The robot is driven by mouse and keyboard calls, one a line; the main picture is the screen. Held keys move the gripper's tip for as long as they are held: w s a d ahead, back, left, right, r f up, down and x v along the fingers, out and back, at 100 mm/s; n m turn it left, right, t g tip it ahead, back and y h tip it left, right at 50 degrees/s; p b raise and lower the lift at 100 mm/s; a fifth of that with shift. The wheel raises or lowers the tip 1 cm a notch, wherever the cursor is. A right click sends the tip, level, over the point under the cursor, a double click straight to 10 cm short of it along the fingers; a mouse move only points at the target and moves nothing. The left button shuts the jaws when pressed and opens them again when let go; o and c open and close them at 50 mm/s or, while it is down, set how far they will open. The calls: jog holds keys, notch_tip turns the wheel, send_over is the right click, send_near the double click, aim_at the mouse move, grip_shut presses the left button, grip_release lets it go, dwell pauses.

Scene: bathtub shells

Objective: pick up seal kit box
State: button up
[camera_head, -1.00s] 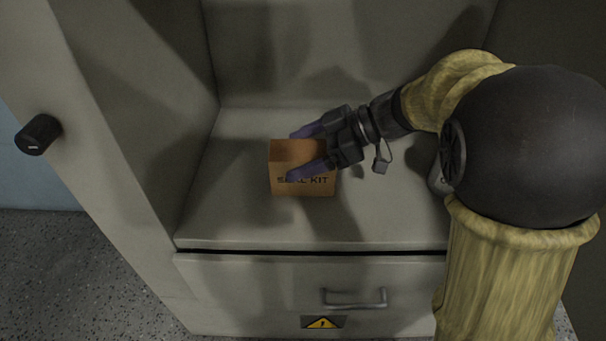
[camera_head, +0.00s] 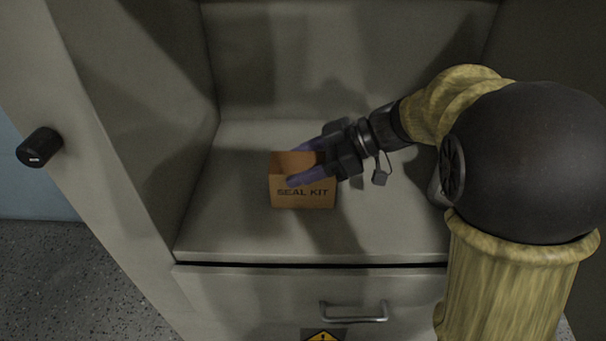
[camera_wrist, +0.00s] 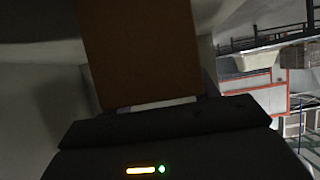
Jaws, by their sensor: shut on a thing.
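The seal kit box (camera_head: 305,202) is an orange-brown carton with "SEAL KIT" on its front face. It sits upright on the cabinet shelf, and I cannot tell any gap under it. My gripper (camera_head: 297,166) reaches in from the right with purple fingers, one in front of the box and one at its far side. It is shut on the box near the top. In the wrist view the plain brown face of the box (camera_wrist: 142,50) fills the upper middle. The far finger is partly hidden.
The box is inside a grey cabinet with a shelf (camera_head: 225,225), a back wall and a left side wall (camera_head: 130,120). Below is a drawer with a handle (camera_head: 353,312). A black knob (camera_head: 40,147) is at the left. The shelf around the box is clear.

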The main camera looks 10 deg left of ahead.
jog(key=shift+r, duration=0.1)
notch_tip(320, 180, up, 10)
jog(key=p, duration=0.7)
jog(key=shift+p, duration=0.4)
